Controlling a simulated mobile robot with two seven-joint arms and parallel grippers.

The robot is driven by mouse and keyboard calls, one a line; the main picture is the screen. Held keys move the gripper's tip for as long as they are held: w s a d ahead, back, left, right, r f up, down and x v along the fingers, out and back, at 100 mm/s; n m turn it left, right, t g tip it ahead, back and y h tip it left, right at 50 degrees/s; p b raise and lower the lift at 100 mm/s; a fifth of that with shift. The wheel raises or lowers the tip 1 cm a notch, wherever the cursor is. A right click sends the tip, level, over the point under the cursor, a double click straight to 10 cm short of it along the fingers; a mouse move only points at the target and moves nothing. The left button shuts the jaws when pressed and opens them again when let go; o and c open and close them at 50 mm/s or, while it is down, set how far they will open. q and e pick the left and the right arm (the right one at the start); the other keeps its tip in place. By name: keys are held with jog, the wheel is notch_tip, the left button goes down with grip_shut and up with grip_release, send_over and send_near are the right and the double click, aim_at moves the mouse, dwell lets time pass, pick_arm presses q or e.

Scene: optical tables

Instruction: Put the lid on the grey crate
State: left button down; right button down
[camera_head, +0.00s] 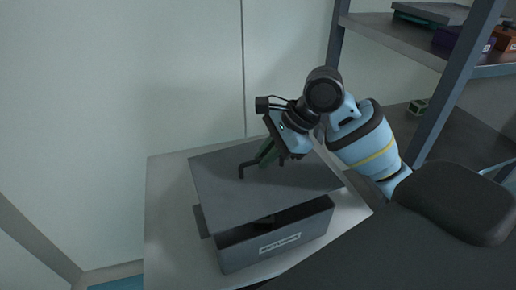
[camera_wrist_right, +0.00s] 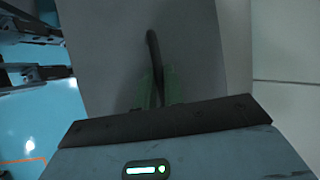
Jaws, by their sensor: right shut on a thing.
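The grey crate (camera_head: 273,251) stands on a pale table, with a white label on its front wall. Its flat grey lid (camera_head: 218,181) is over it, covering most of the opening; a dark gap shows between the lid's front edge and the crate's front wall. The lid looks tilted and set a little back and left. My right gripper (camera_head: 267,154) is shut on the lid's dark bar handle (camera_head: 243,168). In the right wrist view the handle (camera_wrist_right: 152,48) runs up from the greenish fingers across the lid (camera_wrist_right: 103,64). My left gripper is not in view.
The pale table (camera_head: 168,222) has bare room left of the crate. A shelf rack (camera_head: 398,38) with boxes stands at the right, behind my right arm. A pale wall (camera_head: 120,90) closes off the back.

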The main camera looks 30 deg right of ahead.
aim_at(267, 172)
jog(key=shift+s, duration=0.25)
jog(key=shift+f, duration=0.2)
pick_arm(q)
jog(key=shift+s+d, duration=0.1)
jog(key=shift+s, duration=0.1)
pick_arm(e)
jog(key=shift+w+f, duration=0.1)
jog(key=shift+f, duration=2.25)
jog(key=shift+f, duration=0.8)
jog(key=c, duration=1.4)
grip_release()
jog(key=shift+c, duration=0.2)
